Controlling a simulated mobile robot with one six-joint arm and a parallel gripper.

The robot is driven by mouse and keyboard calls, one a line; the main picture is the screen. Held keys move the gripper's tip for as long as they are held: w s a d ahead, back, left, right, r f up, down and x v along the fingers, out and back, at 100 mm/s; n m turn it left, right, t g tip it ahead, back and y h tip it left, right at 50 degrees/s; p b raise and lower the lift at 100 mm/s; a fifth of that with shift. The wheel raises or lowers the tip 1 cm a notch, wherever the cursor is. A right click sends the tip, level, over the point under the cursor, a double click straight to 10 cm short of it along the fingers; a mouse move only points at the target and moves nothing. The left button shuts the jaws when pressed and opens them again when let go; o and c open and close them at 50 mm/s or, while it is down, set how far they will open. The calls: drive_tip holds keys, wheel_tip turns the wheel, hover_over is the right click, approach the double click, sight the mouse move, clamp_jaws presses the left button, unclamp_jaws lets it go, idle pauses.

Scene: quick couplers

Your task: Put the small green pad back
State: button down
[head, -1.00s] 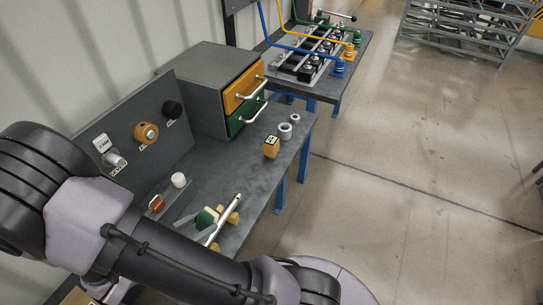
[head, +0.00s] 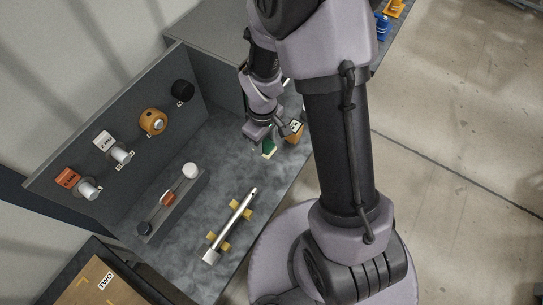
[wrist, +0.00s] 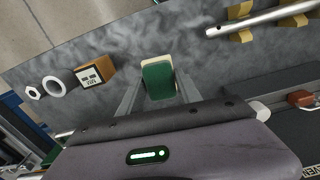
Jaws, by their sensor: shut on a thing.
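The small green pad (wrist: 158,82) has a pale backing and sits between the two fingers of my gripper (wrist: 158,98) in the wrist view. My gripper (head: 263,143) is shut on the pad, over the grey bench top. In the head view the pad (head: 269,147) shows just below the gripper, close to an orange block. I cannot tell whether the pad touches the bench.
The orange block with a white label (head: 294,132) stands right beside the gripper. A metal bar (head: 232,224) lies on yellow supports (head: 222,239). A panel with knobs (head: 125,125) rises at the back left. A ring (wrist: 56,86) and a nut (wrist: 34,92) lie past the block.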

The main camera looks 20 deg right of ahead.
wheel_tip(320, 180, down, 10)
drive_tip(key=b, duration=0.3)
drive_tip(key=shift+b, duration=0.3)
drive_tip(key=shift+r, duration=0.15)
drive_tip(key=c, duration=0.8)
unclamp_jaws()
